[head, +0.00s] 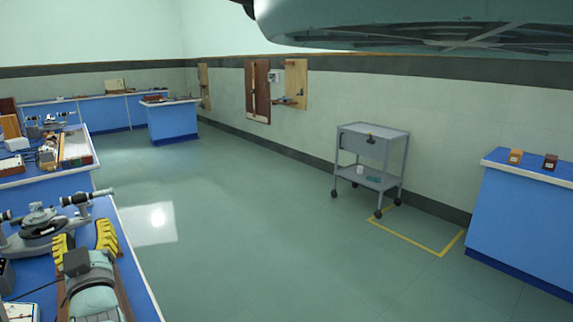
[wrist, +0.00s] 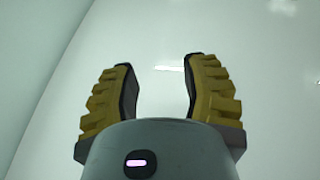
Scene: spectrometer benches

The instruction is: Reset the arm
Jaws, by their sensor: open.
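My gripper (head: 84,238) shows at the lower left of the head view, with yellow ribbed fingers on a grey-green body. It is in front of a blue bench that carries a spectrometer (head: 45,228). In the wrist view my gripper (wrist: 160,85) is open, its two fingers well apart with nothing between them. The wrist view shows only a pale, blank surface beyond the fingertips.
Blue benches with instruments line the left, one with a wooden tray (head: 75,148). A grey trolley (head: 374,146) stands by the wall, near a yellow floor outline (head: 413,235). A blue bench (head: 520,215) is at the right. The middle floor is clear.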

